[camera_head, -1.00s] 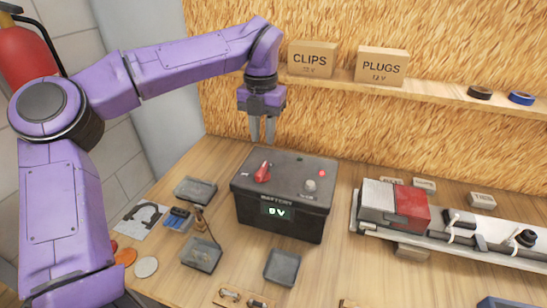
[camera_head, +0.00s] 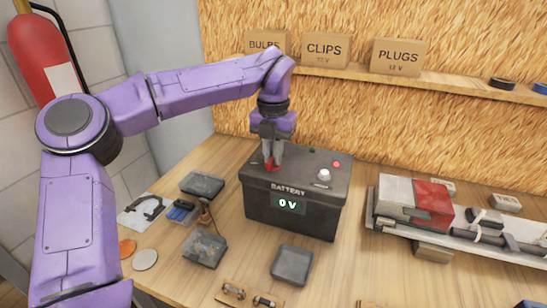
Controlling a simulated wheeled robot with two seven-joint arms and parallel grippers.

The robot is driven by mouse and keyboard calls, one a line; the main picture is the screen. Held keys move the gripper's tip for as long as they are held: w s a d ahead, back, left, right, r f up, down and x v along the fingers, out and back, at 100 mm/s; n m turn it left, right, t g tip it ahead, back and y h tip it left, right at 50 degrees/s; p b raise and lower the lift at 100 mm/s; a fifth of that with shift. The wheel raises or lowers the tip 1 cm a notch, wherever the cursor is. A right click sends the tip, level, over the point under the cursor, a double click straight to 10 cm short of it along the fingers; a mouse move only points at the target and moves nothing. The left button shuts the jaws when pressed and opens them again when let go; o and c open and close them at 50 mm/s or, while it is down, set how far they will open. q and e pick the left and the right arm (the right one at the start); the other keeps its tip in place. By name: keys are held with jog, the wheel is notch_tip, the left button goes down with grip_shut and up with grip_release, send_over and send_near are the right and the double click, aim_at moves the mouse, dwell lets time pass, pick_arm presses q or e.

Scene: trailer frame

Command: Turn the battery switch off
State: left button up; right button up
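The black battery box (camera_head: 262,208) stands on the wooden bench, labelled BATTERY. Its small display (camera_head: 289,204) reads 0 V. The red battery switch (camera_head: 271,166) is on the left part of its top, partly hidden by my fingers. My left gripper (camera_head: 273,161) points down with its fingertips at the red switch. Whether the fingers are closed on the switch or only around it cannot be told. My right gripper is not in view.
A silver knob (camera_head: 324,175) and a red button (camera_head: 337,164) sit on the battery's right side. Small dark trays (camera_head: 292,264) lie around it. A rail assembly with a white and red block (camera_head: 429,205) stands at right. A shelf with boxes (camera_head: 397,57) runs behind.

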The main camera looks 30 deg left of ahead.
pick_arm(q)
grip_shut()
jog(key=shift+f+n+b, duration=0.1)
jog(key=shift+n+b, duration=0.2)
jog(key=shift+b, duration=0.05)
jog(key=n+b, duration=0.2)
jog(key=n, duration=0.1)
jog(key=shift+n+b, duration=0.6)
jog(key=shift+n, duration=0.2)
